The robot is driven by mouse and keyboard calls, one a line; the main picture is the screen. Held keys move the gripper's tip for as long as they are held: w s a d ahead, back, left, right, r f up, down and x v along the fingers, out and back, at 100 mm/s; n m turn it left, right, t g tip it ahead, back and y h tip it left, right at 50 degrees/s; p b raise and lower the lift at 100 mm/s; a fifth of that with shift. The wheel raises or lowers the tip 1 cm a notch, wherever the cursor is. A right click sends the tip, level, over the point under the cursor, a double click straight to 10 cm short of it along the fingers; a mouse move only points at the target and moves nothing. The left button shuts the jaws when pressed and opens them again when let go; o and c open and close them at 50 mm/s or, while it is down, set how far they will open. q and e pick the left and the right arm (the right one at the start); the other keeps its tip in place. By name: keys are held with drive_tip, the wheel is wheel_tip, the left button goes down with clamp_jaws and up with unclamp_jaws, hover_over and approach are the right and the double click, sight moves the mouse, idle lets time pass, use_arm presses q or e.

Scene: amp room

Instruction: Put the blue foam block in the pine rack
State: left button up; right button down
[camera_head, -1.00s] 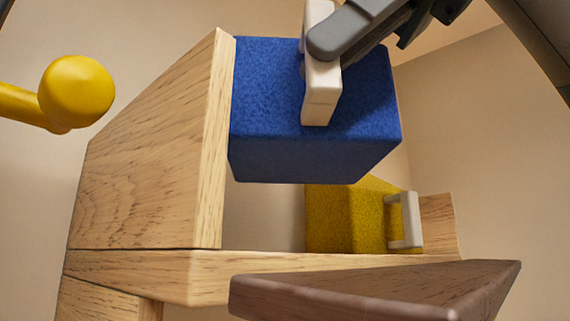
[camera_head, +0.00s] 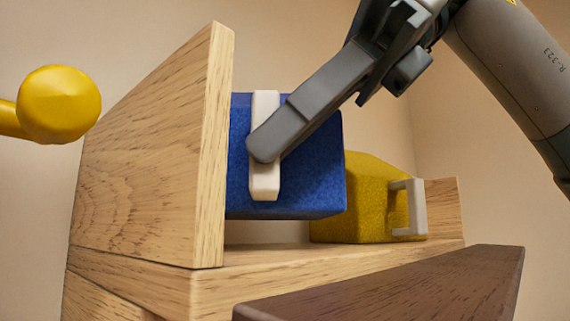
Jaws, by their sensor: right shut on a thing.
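The blue foam block (camera_head: 320,172) has a white handle on its near face. My right gripper (camera_head: 265,147) comes in from the upper right and is shut on that handle. The pine rack (camera_head: 150,165) has a tall side panel at the left and a shelf board (camera_head: 270,262). The block is beside the panel's right side, and the panel hides its left edge. A gap shows between the block's underside and the shelf, so the block is held just above it. My left gripper is not in view.
A yellow foam block (camera_head: 362,205) with a white handle sits on the rack's shelf, right of and behind the blue block. A dark brown wooden board (camera_head: 400,290) lies in front of the shelf. A yellow rounded knob (camera_head: 58,104) stands out at the far left.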

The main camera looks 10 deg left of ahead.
drive_tip(key=shift+d+f+p, duration=0.1)
drive_tip(key=shift+f+p, duration=0.45)
drive_tip(key=shift+f, duration=1.05)
drive_tip(key=c, duration=1.7)
unclamp_jaws()
drive_tip(key=shift+w+d+r+b, duration=0.1)
drive_tip(key=shift+d+r+b, duration=0.25)
drive_tip(key=shift+r, duration=0.2)
drive_tip(key=b+v, duration=0.1)
drive_tip(key=v, duration=0.9)
drive_tip(key=shift+d+r, duration=0.25)
drive_tip(key=shift+d, duration=0.1)
